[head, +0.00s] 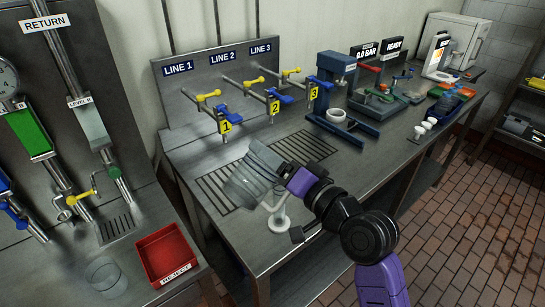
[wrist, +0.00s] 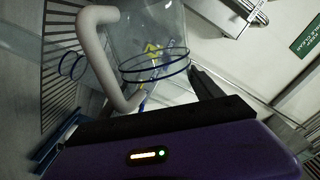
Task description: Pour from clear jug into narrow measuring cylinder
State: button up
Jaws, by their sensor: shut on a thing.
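The clear jug (head: 247,184) is held by my gripper (head: 287,172) above the front of the middle bench, and it looks tilted. In the wrist view the jug (wrist: 150,35) shows blue rings and a thick pale handle (wrist: 92,60). My gripper is shut on it. A pale round foot (head: 281,222) stands on the bench just below and right of the jug; it may belong to the narrow measuring cylinder, whose clear tube I cannot make out. Small blue rings (wrist: 72,66) left of the handle may be its marks. Any liquid in the jug cannot be made out.
Line valves with yellow and blue handles (head: 225,112) stand behind the jug. A blue press frame (head: 335,95) is to the right. A red reject tray (head: 168,254) and a clear round vessel (head: 105,276) are on the left bench. Slotted drains (head: 222,190) lie under the jug.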

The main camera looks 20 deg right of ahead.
jog(key=shift+w+d+r+m+p, duration=0.1)
jog(key=shift+d+r+m+p, duration=0.1)
jog(key=shift+m+p, duration=0.5)
jog(key=shift+d+r+m+p, duration=0.1)
jog(key=shift+d+m+p, duration=0.1)
jog(key=shift+m+p, duration=0.45)
jog(key=shift+w+d+r+m+p, duration=0.1)
jog(key=shift+d+r+m+p, duration=0.1)
jog(key=shift+m+p, duration=0.45)
dwell(1.5)
jog(key=shift+w+d+m+p, duration=0.1)
jog(key=shift+d+m+p, duration=0.2)
jog(key=shift+m+p, duration=0.5)
jog(key=shift+w+d+m+p, duration=0.1)
jog(key=shift+d+m+p, duration=0.15)
jog(key=shift+m+p, duration=0.55)
dwell(1.5)
